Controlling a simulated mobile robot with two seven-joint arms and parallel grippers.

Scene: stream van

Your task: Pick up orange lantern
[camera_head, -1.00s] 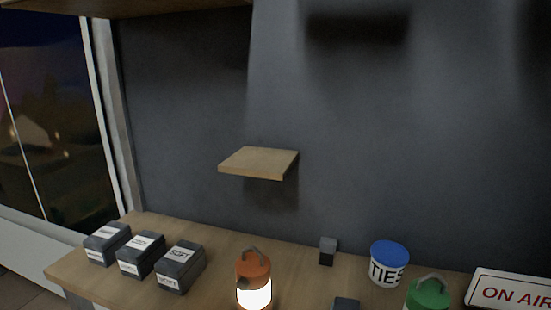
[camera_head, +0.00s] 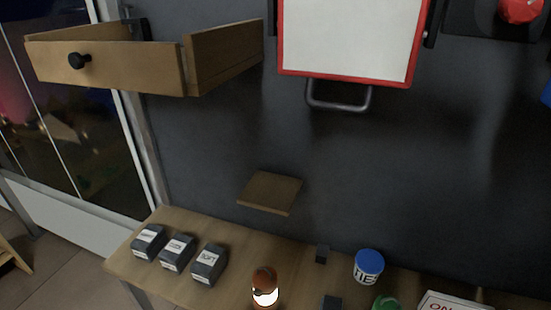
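The orange lantern (camera_head: 265,287) stands upright on the wooden table at the bottom middle of the head view. Its orange top shows and its lower part glows white; its base is cut off by the picture's lower edge. Neither of my grippers is in view.
Several dark labelled boxes (camera_head: 178,252) sit left of the lantern on the table (camera_head: 137,264). A small shelf (camera_head: 270,192) and an open drawer (camera_head: 110,66) are above.

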